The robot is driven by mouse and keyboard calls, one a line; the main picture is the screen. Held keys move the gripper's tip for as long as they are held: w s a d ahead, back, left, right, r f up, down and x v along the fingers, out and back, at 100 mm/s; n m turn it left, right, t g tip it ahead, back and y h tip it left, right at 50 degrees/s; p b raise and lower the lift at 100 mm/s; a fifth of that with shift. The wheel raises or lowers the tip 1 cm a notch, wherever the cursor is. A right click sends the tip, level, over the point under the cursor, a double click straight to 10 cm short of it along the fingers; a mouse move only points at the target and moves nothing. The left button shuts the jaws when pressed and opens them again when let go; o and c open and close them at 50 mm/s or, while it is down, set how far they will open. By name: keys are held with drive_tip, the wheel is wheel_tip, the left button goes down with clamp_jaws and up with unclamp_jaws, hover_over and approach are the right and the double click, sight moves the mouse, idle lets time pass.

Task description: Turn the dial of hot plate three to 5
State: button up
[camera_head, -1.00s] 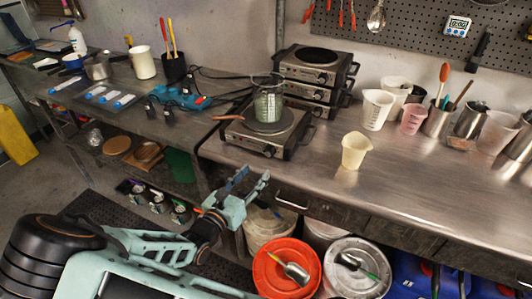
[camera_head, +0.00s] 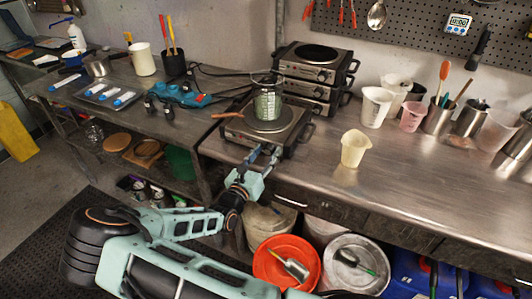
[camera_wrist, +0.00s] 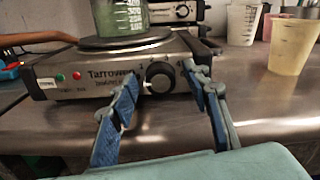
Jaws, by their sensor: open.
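A low steel hot plate (camera_head: 297,130) stands at the left front of the bench, with a glass beaker (camera_head: 267,104) of green liquid on its round top. In the wrist view the hot plate's front (camera_wrist: 62,88) carries red and green lights and a black dial (camera_wrist: 159,77). The dial's setting is too small to read. My gripper (camera_head: 265,155) is open at the hot plate's front. In the wrist view my gripper (camera_wrist: 160,80) has one finger either side of the dial, apparently not touching it. I cannot read which number this hot plate bears.
Two more hot plates (camera_head: 310,72) are stacked behind. A wooden-handled pan or tool (camera_head: 228,115) sticks out left of the beaker. A cream beaker (camera_head: 353,148) stands to the right, with cups and jugs behind it. The bench front right of my gripper is clear.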

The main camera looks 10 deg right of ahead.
drive_tip(key=c, duration=1.2)
drive_tip(key=shift+o, duration=0.2)
